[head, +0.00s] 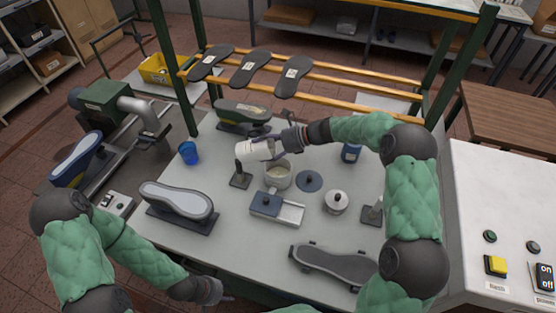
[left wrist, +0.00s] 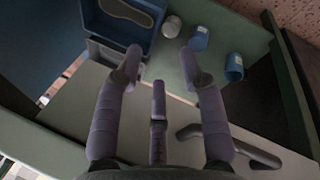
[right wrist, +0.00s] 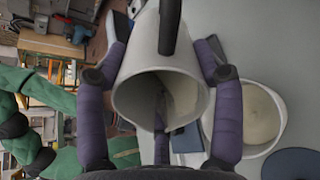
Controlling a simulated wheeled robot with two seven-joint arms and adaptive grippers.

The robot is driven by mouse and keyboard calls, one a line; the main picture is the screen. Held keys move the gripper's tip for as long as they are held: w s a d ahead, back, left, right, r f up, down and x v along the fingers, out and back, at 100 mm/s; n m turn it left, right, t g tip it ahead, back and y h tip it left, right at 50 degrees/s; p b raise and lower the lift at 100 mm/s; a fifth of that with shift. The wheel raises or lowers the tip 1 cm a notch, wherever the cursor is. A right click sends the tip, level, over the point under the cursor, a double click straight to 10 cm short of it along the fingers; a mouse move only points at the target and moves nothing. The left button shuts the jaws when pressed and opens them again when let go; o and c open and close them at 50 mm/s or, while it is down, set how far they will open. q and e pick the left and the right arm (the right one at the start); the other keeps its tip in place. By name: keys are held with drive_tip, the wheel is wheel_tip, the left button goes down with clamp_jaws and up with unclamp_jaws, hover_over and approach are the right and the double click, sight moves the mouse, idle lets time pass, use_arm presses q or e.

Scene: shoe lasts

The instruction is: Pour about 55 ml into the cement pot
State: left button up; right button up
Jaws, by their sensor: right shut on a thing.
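My right gripper (head: 284,141) is shut on a white jug (head: 253,150) with a dark handle, held tilted above the table. In the right wrist view the jug (right wrist: 135,100) is between the fingers, its mouth facing the camera and a pale surface showing inside. The cement pot (head: 290,180), round and whitish, stands just below and right of the jug. The pot (right wrist: 279,134) holds pale material in the right wrist view. No stream between jug and pot is clear. My left gripper (left wrist: 161,58) is open and empty; in the head view it is low, by the table's front edge.
A round dark lid (head: 309,181) lies right of the pot, near a white lidded pot (head: 336,203). A tray with a blue block (head: 265,203) is in front. A wooden rack (head: 350,99) rises behind.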

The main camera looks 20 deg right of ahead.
drive_tip(key=r+h+p, duration=0.1)
drive_tip(key=p, duration=0.1)
drive_tip(key=shift+w+a+p, duration=0.1)
drive_tip(key=shift+w+p, duration=0.05)
drive_tip(key=shift+p, duration=0.25)
drive_tip(key=shift+f, duration=0.15)
use_arm(q)
wheel_tip(320, 180, up, 4)
drive_tip(key=shift+r, duration=0.1)
use_arm(e)
drive_tip(key=shift+f, duration=0.25)
drive_tip(key=r+h+p, duration=0.1)
drive_tip(key=p, duration=0.2)
drive_tip(key=shift+g+p, duration=0.3)
drive_tip(key=shift+g, duration=0.1)
drive_tip(key=shift+a+f+h+p, duration=0.1)
drive_tip(key=shift+f+h+p, duration=0.2)
drive_tip(key=shift+p, duration=0.55)
use_arm(q)
wheel_tip(320, 180, up, 5)
drive_tip(key=shift+r, duration=0.2)
use_arm(e)
drive_tip(key=shift+f, duration=0.1)
